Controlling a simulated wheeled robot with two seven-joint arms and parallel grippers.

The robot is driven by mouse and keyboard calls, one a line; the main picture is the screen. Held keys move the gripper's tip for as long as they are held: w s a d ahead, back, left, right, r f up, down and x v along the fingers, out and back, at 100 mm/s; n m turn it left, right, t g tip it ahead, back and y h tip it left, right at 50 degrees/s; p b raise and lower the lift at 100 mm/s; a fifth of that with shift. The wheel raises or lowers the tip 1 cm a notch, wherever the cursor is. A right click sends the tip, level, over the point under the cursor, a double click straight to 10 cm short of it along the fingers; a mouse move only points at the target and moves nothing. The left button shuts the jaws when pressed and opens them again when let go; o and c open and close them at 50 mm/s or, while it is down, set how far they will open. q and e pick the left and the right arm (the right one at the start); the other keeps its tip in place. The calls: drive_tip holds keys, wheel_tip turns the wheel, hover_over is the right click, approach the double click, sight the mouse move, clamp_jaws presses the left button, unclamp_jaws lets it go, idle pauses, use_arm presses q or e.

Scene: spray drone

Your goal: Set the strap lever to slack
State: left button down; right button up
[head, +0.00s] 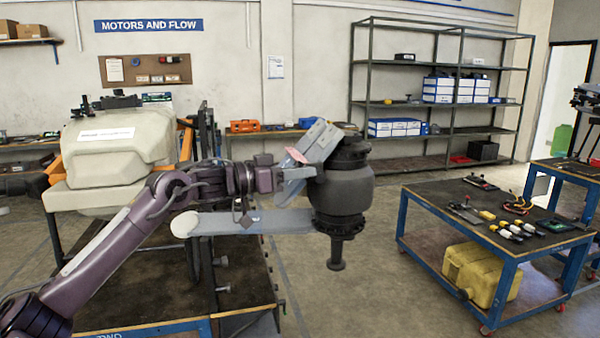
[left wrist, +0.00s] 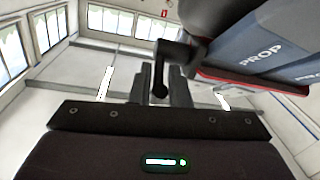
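The strap lever (left wrist: 162,75) shows in the left wrist view as a black bent bar with a round end, beside a grey-blue strap or holder (left wrist: 245,62) marked PROP with a red edge. My left gripper (left wrist: 161,88) has two dark fingers apart, with the lever's round end in line with the gap between them. I cannot tell whether they touch it. In the head view my left gripper (head: 292,178) is at the grey holder (head: 318,140) on the left of a dark round motor unit (head: 343,190). The lever cannot be made out there. My right gripper is not in view.
A dark-topped bench (head: 245,270) stands below my left arm, with a cream tank (head: 115,145) behind it. A blue-framed cart (head: 430,192) with small tools and a yellow can (head: 480,272) stands at right. Shelves (head: 400,65) line the back wall. The floor between bench and cart is clear.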

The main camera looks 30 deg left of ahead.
use_arm(q)
drive_tip(key=shift+f+b, duration=0.2)
drive_tip(key=shift+b, duration=0.2)
drive_tip(key=shift+f+n+t+h+b, duration=0.15)
drive_tip(key=shift+f+t+h+b, duration=0.55)
drive_tip(key=shift+b, duration=1.2)
drive_tip(key=shift+f+n+t+h+b, duration=0.2)
drive_tip(key=shift+t+h+b, duration=0.15)
drive_tip(key=shift+t+b, duration=1.15)
drive_tip(key=shift+f+n+t+h+b, duration=0.15)
drive_tip(key=shift+f+t+h+b, duration=0.3)
drive_tip(key=shift+b, duration=1.8)
drive_tip(key=shift+r, duration=0.15)
drive_tip(key=c, duration=1.5)
unclamp_jaws()
drive_tip(key=shift+s, duration=0.1)
